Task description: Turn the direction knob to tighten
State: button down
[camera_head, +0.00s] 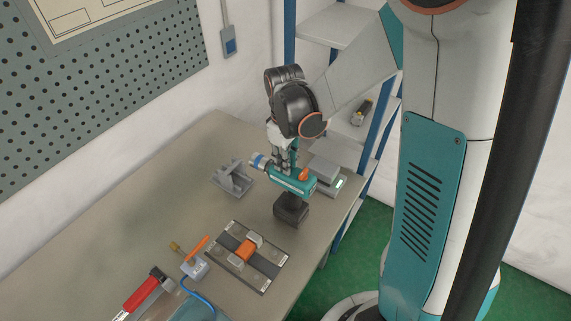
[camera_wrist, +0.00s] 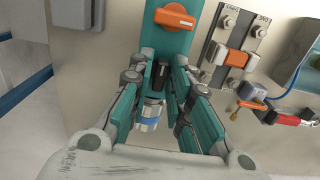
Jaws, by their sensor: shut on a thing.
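A teal power driver (camera_head: 291,183) with a black base (camera_head: 291,210) stands on the table near its right edge. Its silver, blue-ringed front end (camera_head: 258,161) points left; in the wrist view the blue-ringed end (camera_wrist: 150,115) lies between my fingers. The orange direction knob (camera_wrist: 175,16) sits on the teal body, lying roughly crosswise at the top of the wrist view; it also shows in the head view (camera_head: 304,174). My gripper (camera_head: 283,165) reaches down from above and is shut on the driver, behind its front end and apart from the knob. The fingers hide the exact contact (camera_wrist: 157,72).
A grey cradle (camera_head: 233,186) stands left of the driver. In front is a dark plate with an orange bar (camera_head: 246,250), and beside it a valve with an orange lever (camera_head: 196,246) and a red-handled tool (camera_head: 141,290). A grey box (camera_head: 324,168) sits behind. Table at left is clear.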

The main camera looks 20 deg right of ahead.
dwell(0.5)
jog(key=shift+m+b, duration=0.5)
jog(key=shift+m, duration=0.9)
jog(key=shift+m+b, duration=0.4)
jog(key=shift+m, duration=1.5)
jog(key=c, duration=1.9)
grip_release()
jog(key=shift+m+b, duration=0.35)
jog(key=shift+m, duration=0.05)
jog(key=o, duration=0.5)
